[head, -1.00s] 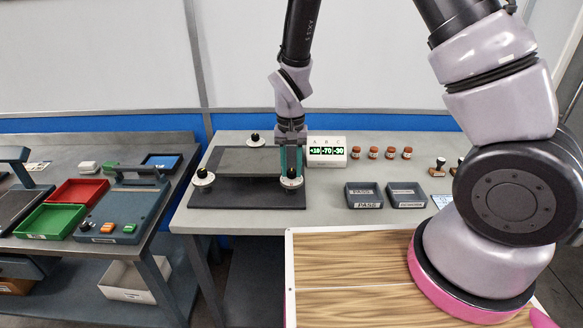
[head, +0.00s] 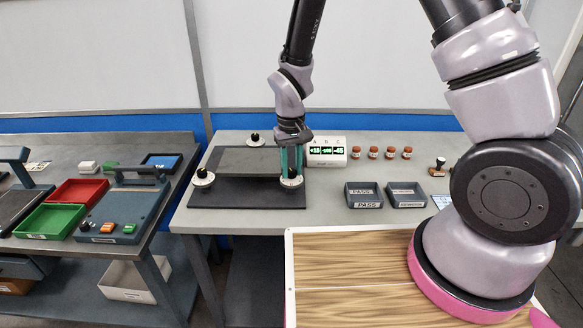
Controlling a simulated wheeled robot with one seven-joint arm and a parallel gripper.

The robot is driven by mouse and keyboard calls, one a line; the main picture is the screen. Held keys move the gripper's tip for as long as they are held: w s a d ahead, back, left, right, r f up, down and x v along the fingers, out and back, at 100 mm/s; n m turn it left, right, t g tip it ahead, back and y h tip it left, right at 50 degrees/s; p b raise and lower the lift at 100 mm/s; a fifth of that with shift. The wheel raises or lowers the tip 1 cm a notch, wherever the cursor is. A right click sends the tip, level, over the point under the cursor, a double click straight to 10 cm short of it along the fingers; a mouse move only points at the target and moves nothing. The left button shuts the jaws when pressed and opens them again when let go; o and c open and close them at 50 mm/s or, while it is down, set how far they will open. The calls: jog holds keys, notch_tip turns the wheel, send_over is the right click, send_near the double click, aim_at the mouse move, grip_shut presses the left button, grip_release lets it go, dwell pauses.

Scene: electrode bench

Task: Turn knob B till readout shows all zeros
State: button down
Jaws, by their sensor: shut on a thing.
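A dark base plate (head: 240,196) on the grey bench carries a grey level plate (head: 245,161) and three round knobs with white discs. One knob (head: 203,177) is at the front left, one (head: 255,138) at the back, and one (head: 291,183) at the front right. Their letters are too small to read. My gripper (head: 291,172), with teal fingers, points down and is shut on the front right knob, partly hiding it. The white readout box (head: 327,150) stands behind and right of it; its green digits, under A, B and C, seem to show +15, -100 and -45.
Two dark trays, one marked PASS (head: 364,195) and another (head: 407,195), sit right of the base plate. Several brown-capped jars (head: 373,152) stand behind them. A second bench at left holds a red tray (head: 78,192), a green tray (head: 50,221) and a blue-grey device (head: 125,212).

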aim_at(291, 171)
jog(key=shift+n, duration=0.6)
jog(key=c, duration=0.6)
grip_release()
jog(key=shift+o, duration=0.2)
notch_tip(291, 171, up, 11)
